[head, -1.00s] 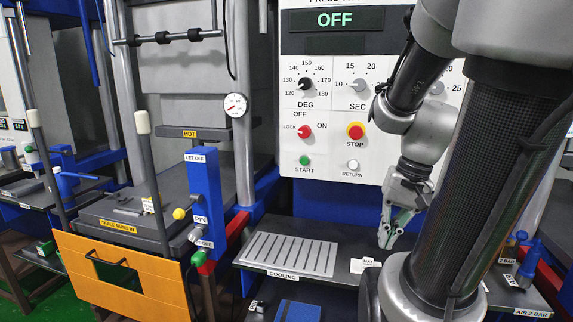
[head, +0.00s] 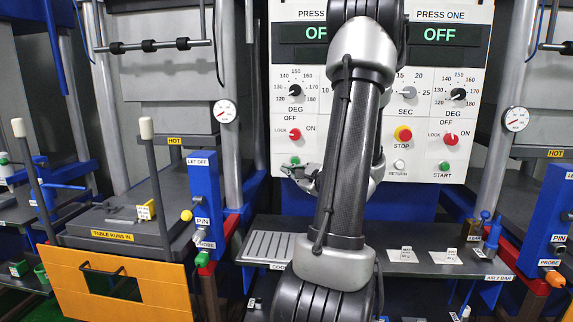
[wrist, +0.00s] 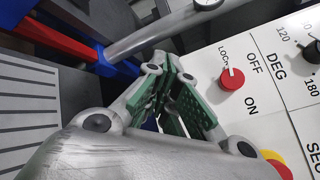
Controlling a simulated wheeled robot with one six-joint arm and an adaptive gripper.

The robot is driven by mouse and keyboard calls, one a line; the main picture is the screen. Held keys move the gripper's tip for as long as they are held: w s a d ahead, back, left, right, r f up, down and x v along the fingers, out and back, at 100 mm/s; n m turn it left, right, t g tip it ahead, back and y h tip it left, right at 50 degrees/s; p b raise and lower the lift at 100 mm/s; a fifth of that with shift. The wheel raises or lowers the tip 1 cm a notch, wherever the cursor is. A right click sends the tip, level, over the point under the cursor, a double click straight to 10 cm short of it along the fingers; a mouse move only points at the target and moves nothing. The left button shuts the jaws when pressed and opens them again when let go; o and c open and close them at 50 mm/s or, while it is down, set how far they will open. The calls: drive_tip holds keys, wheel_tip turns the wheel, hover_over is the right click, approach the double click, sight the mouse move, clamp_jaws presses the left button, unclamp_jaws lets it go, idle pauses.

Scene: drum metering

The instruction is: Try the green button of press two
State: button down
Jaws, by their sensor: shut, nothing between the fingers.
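The left control panel, its label cut to "PRESS" by my arm, carries a green start button (head: 295,160) at its lower left. Its display (head: 312,33) shows "OF", the rest hidden. My gripper (head: 290,172) is shut and empty, just below the green button in the head view; whether it touches cannot be told. In the wrist view the green-padded fingers (wrist: 168,105) are in front of the panel and the green button is not visible. The red lock knob (head: 294,134) is above the button; it also shows in the wrist view (wrist: 232,78).
The press one panel (head: 465,100) is at the right, with its own green button (head: 444,167) and an OFF display. A dark bench (head: 425,235) with cards lies below. An orange guard (head: 105,285) and blue post (head: 205,195) stand left. My arm covers the left panel's right side.

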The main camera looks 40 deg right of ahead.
sight(295, 161)
drive_tip(key=shift+a, duration=0.1)
idle(0.3)
drive_tip(key=w+d, duration=0.5)
drive_tip(key=d, duration=0.1)
drive_tip(key=shift+w+d, duration=0.35)
drive_tip(key=shift+d, duration=0.1)
idle(1.3)
drive_tip(key=shift+w+d, duration=0.25)
drive_tip(key=shift+w+d, duration=0.3)
drive_tip(key=shift+d, duration=0.05)
idle(0.7)
idle(0.4)
drive_tip(key=shift+s+a, duration=0.6)
drive_tip(key=shift+a, duration=0.1)
